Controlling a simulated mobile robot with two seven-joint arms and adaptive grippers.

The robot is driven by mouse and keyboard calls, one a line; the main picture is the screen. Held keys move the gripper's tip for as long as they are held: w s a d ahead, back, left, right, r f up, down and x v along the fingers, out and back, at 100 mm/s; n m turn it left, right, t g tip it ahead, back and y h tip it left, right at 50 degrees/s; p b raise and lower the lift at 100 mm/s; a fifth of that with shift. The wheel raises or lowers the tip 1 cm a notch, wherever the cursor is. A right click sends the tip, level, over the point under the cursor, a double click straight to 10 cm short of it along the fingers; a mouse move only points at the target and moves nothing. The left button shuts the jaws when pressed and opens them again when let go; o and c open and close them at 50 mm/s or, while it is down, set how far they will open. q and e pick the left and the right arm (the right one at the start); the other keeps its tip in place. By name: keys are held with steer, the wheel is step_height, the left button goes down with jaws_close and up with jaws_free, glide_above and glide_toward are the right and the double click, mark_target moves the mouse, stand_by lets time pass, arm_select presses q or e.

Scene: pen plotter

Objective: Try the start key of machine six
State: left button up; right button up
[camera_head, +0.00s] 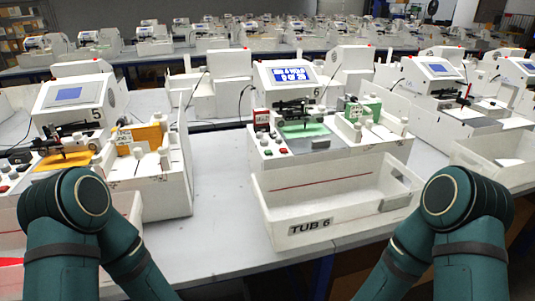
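Machine six (340,138) stands in the middle of the bench, a white plotter marked 6. Its tilted screen (293,75) is lit blue with white lettering too small to read. A row of small red, green and dark buttons (267,143) sits on its left front; I cannot tell which is the start key. A green sheet (303,130) lies under its pen arm. The white bin labelled TUB 6 (310,227) stands in front of it. My two teal arms show at the lower left and lower right. Neither gripper is in view.
Machine five (76,112), with a yellow sheet, stands to the left. Another plotter (435,85) stands to the right. Bare bench top (215,225) lies between machine five and TUB 6. Rows of similar machines fill the background.

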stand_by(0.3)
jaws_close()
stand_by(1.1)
